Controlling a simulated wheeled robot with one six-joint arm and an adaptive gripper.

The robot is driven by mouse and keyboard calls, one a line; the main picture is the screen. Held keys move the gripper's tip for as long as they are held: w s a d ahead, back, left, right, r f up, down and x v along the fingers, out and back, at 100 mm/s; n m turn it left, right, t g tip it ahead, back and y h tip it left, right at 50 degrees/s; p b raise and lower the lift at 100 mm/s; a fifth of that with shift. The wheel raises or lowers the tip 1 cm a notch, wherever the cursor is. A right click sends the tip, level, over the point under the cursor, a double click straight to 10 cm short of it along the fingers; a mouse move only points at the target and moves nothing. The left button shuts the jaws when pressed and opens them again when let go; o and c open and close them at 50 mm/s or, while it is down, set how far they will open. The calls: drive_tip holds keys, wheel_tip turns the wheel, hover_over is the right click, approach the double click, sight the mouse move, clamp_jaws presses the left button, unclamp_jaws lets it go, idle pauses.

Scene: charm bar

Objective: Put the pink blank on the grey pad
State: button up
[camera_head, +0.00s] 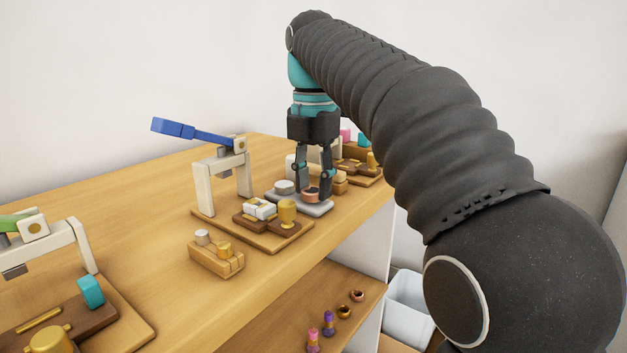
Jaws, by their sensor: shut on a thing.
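A pale grey round piece (284,187) is at the pad's left side, close to my gripper.
A wooden block (216,259) with two metal pegs is in front. Another press stands at left. A shelf below holds small pieces; a white bin (408,308) is at right.

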drive_tip(key=shift+f, duration=0.2)
idle(0.3)
drive_tip(key=o, duration=1)
drive_tip(key=shift+r, duration=0.1)
